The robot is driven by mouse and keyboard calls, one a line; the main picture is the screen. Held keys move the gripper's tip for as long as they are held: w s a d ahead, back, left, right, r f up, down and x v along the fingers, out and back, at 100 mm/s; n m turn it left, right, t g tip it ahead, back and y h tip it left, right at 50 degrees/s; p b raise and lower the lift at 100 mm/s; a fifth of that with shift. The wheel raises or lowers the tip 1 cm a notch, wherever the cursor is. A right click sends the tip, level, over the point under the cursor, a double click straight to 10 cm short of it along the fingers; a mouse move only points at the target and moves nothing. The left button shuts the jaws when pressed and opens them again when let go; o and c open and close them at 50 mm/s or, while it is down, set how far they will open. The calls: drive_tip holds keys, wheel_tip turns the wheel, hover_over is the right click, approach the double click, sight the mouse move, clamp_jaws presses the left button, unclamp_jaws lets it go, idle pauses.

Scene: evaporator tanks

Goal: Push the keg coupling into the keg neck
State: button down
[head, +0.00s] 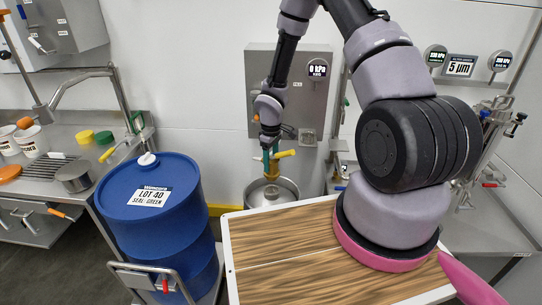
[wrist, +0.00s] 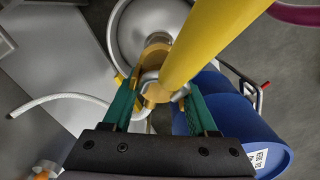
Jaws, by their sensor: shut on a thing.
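My gripper (head: 271,158) has green fingers shut on the coupling's body, one on each side, also in the wrist view (wrist: 160,98). The coupling is roughly upright above the steel keg (head: 288,186), close over its top. The keg's round top (wrist: 128,30) shows behind the coupling in the wrist view. The keg neck is mostly hidden by the coupling, so I cannot tell whether they touch.
A blue drum (head: 165,215) stands left of the keg, on a cart. A grey panel (head: 312,75) is on the wall behind. A wood-topped table (head: 290,255) is in front. Steel counters (head: 95,170) flank the left side. A hose (wrist: 45,100) lies left in the wrist view.

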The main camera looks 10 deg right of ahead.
sight(271, 178)
idle(0.3)
drive_tip(key=shift+f, duration=2.35)
drive_tip(key=shift+f, duration=0.3)
drive_tip(key=shift+f, duration=1.35)
drive_tip(key=shift+c, duration=0.5)
unclamp_jaws()
drive_tip(key=shift+r, duration=3.55)
